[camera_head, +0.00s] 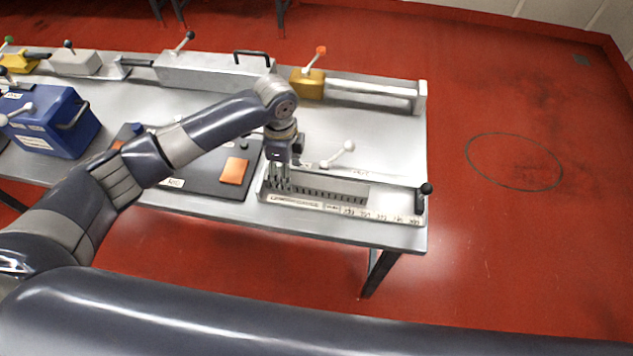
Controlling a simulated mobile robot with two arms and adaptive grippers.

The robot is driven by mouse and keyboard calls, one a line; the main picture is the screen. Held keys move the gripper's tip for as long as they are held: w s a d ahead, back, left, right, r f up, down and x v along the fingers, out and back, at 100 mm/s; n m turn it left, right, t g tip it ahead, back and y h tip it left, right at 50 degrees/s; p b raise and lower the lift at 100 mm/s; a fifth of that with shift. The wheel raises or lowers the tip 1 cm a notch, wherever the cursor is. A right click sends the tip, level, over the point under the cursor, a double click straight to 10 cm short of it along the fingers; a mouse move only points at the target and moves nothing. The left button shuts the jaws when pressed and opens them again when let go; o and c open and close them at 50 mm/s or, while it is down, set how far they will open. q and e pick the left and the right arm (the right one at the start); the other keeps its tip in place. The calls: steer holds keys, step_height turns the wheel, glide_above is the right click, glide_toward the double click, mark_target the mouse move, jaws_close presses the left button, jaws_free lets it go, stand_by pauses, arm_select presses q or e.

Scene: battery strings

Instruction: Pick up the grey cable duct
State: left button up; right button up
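The grey cable duct (330,193), a long slotted strip, lies in a shallow light tray (378,215) at the front right of the table. My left gripper (279,187) points down over the left end of the duct. Its fingers hide that end. I cannot tell whether they are closed on the duct or only around or beside it. The duct looks level and low in the tray. My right gripper is not in view.
A white-knobbed handle (338,155) is just behind the tray, and a black-knobbed lever (422,197) is at its right end. A dark mat (205,181) with an orange block (234,171) lies left. A blue battery box (54,121) stands further left. Open floor lies to the right.

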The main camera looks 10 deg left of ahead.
arm_select(q)
steer(key=shift+f, duration=0.7)
steer(key=c, duration=1.2)
steer(key=shift+c, duration=0.2)
